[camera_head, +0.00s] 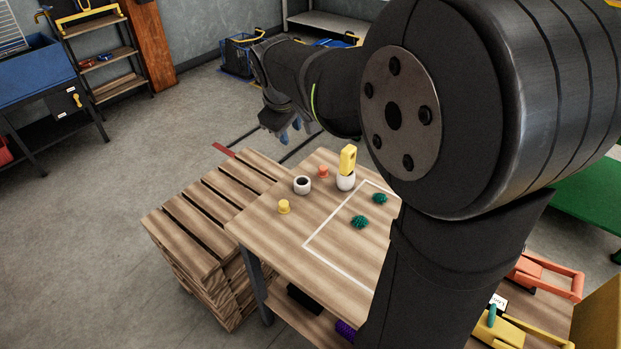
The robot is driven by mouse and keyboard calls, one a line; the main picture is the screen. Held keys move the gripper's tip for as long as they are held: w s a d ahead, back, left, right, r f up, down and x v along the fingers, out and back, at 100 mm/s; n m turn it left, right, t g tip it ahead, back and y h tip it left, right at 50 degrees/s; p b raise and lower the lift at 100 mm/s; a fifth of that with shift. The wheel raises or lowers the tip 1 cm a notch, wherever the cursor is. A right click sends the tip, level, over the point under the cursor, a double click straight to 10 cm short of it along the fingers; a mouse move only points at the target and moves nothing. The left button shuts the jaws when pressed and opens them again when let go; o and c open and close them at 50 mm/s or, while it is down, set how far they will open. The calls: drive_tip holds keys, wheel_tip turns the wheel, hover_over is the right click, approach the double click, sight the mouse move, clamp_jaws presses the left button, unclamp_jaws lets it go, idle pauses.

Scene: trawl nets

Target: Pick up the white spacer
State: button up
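A short white ring with a dark hole, which looks like the white spacer (302,185), stands on the wooden table (270,227) near its left edge. My gripper (289,131) hangs in the air above and beyond it in the picture, clear of the spacer. Its fingers are small and dark against the floor, so I cannot tell whether they are open or shut. I see nothing held in it.
Near the spacer stand a yellow peg (284,206), an orange peg (323,171) and a white cup (345,182) with a yellow block (348,160). Two green spiky pieces (360,222) lie right. Slatted crates (200,215) adjoin the table. My arm hides the table's right side.

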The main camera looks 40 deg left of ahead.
drive_tip(key=w+a+f+n+g+h, duration=0.2)
drive_tip(key=w+a+f+g, duration=0.3)
drive_tip(key=w+f, duration=0.6)
drive_tip(key=t, duration=0.1)
hover_over(299, 186)
drive_tip(key=f, duration=1.3)
drive_tip(key=shift+w+a, duration=0.1)
drive_tip(key=shift+w, duration=0.1)
drive_tip(key=shift+s+f, duration=0.15)
drive_tip(key=shift+f, duration=2.6)
clamp_jaws()
